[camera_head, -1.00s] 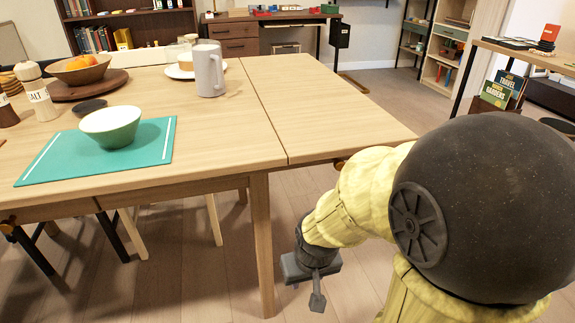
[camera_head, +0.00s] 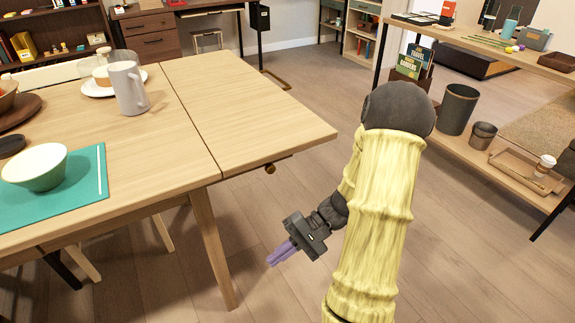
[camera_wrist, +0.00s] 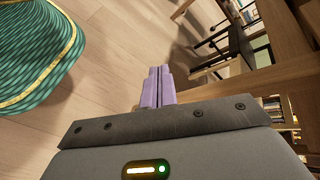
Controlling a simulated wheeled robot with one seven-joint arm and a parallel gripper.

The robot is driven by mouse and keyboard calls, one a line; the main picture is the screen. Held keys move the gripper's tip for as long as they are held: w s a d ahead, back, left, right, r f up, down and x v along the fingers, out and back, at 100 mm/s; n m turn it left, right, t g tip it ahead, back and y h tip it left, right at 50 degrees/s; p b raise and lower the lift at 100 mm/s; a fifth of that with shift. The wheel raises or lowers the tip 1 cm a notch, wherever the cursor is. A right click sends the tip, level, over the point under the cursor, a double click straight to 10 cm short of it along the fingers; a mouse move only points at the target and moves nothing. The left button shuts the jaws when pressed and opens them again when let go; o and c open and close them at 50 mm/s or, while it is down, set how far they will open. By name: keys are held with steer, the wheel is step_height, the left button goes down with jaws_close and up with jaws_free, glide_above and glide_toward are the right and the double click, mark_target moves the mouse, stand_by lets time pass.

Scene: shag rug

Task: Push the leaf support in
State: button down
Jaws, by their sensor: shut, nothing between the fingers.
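The wooden table has a leaf (camera_head: 250,115) at its right end, level with the main top and divided from it by a seam. My gripper (camera_head: 280,253) is below the leaf's height, in front of the support and right of the table leg (camera_head: 213,248), apart from both. Its purple fingers are shut and empty. In the wrist view the closed fingers (camera_wrist: 158,87) point over the floor, with table wood at the right; I cannot make out the support there.
A white mug (camera_head: 127,88), a bowl (camera_head: 36,167) and a green placemat (camera_head: 88,190) are on the table. A low shelf unit (camera_head: 500,172) with bins stands at the right. Floor around my gripper is clear.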

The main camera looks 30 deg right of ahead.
steer(key=w+d+r+m+t+p, duration=0.1)
steer(key=d+r+m+t+p, duration=0.1)
steer(key=d+t, duration=0.6)
steer(key=w+d+r+m+t+p, duration=0.2)
steer(key=d+r+m+t, duration=0.3)
steer(key=d+t, duration=0.3)
steer(key=shift+d+r+t+y, duration=0.35)
steer(key=shift+d+r, duration=0.2)
steer(key=shift+d, duration=0.5)
steer(key=s+a+b+x, duration=0.2)
steer(key=b+x, duration=0.1)
steer(key=x, duration=0.9)
steer(key=shift+w+a+r+b, duration=0.25)
steer(key=shift+w+r+b, duration=0.1)
steer(key=shift+r, duration=0.2)
